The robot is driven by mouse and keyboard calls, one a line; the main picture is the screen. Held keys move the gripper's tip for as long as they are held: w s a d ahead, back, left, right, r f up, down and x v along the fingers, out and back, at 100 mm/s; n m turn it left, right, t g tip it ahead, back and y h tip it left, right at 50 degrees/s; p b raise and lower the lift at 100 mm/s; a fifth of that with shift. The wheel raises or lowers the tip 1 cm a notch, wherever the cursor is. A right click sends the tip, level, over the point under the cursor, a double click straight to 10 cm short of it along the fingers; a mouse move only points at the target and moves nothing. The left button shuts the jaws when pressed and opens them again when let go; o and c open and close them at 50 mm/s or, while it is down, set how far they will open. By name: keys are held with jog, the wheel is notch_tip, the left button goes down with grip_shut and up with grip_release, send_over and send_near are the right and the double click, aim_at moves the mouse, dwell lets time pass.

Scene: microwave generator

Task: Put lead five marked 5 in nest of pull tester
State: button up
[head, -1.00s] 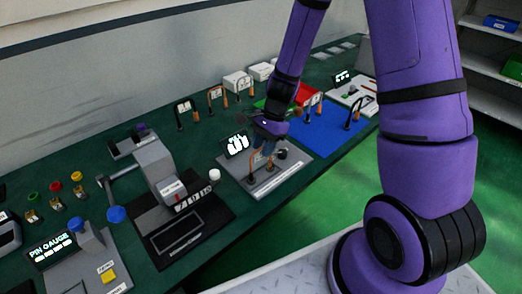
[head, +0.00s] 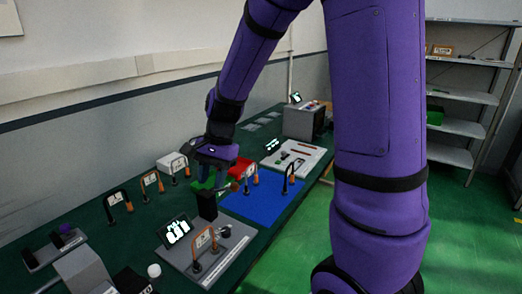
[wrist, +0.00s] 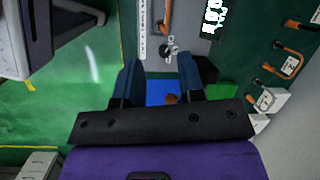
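A lead (head: 205,240), a U-shaped loop with orange and black ends and a white tag, stands upright on a grey plate (head: 232,248) with a small lit screen (head: 174,231). I cannot read its number, or confirm that this station is the pull tester. My gripper (head: 218,162) is above the table, behind this lead and near a black block (head: 207,205). In the wrist view my gripper (wrist: 161,75) is open, its fingers apart with the blue mat (wrist: 160,92) visible between them. A small brown thing (wrist: 172,98) shows there; I cannot tell what it is.
Other leads stand along the wall side (head: 118,207) and on the blue mat (head: 262,205). Red and green areas lie near my gripper. A pale station (head: 292,160) with a screen stands farther back. A grey machine (head: 85,272) is at front left. The green floor at right is open.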

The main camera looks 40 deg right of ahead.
jog(key=s+d+r+n+t+h, duration=0.1)
jog(key=s+r+n+t, duration=0.1)
jog(key=s+r+n, duration=0.3)
jog(key=s+d+r+n+t+h, duration=0.1)
jog(key=s+r+n+t+h, duration=0.1)
jog(key=s+r+n, duration=0.4)
jog(key=s+r+t, duration=0.1)
jog(key=s+r, duration=0.4)
jog(key=s, duration=0.3)
jog(key=shift+s+d+t+h, duration=0.25)
jog(key=shift+s+t+h, duration=0.05)
jog(key=shift+s, duration=0.05)
